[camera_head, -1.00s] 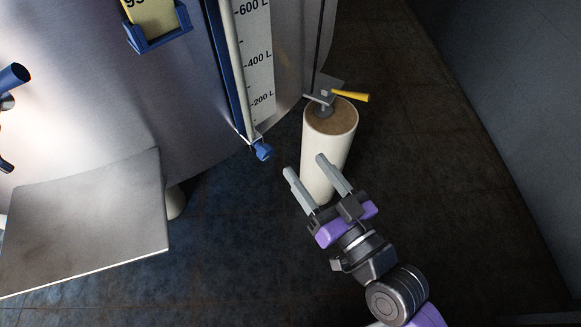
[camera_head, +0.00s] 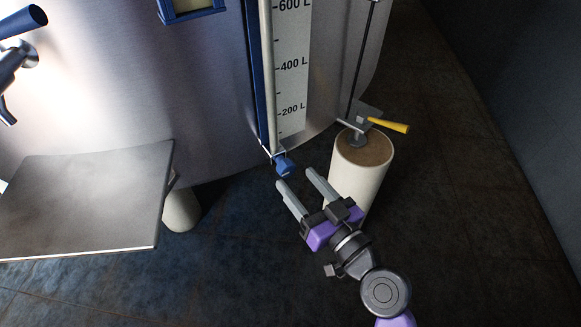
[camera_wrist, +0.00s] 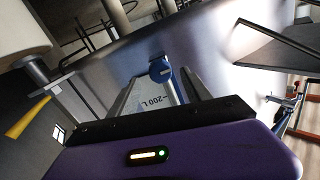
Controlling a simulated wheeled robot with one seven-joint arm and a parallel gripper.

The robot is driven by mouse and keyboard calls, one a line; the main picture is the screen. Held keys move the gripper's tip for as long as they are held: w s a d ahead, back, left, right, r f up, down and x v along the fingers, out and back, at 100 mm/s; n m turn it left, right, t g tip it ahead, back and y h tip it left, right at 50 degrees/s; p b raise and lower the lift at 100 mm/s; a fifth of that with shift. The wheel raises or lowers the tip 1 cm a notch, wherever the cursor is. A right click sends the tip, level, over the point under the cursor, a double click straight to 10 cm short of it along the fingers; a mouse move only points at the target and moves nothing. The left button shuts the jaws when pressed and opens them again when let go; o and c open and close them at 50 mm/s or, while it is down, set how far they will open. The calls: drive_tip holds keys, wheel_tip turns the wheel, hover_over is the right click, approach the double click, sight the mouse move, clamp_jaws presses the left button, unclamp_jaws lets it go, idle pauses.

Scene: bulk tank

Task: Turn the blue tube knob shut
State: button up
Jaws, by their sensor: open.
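The blue tube knob (camera_head: 284,165) sits at the bottom end of the level tube on the tank's front. My gripper (camera_head: 293,178) is open and empty, with its two grey fingers pointing up toward the knob. In the head view the fingertips look just below and right of the knob, apart from it as far as I can tell. In the wrist view the knob (camera_wrist: 160,70) shows as a blue disc between the two fingers, beyond their tips. The scale strip (camera_head: 291,70) with litre marks runs beside the tube.
A white cylindrical post (camera_head: 360,172) stands right of the knob, close to my gripper. A yellow-handled lever (camera_head: 390,125) is above it. A grey metal shelf (camera_head: 85,200) juts out at left. A blue-handled valve (camera_head: 22,22) is at upper left. Dark floor lies open below.

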sight(289, 172)
drive_tip(key=shift+x, duration=2.55)
drive_tip(key=shift+s, duration=0.1)
clamp_jaws()
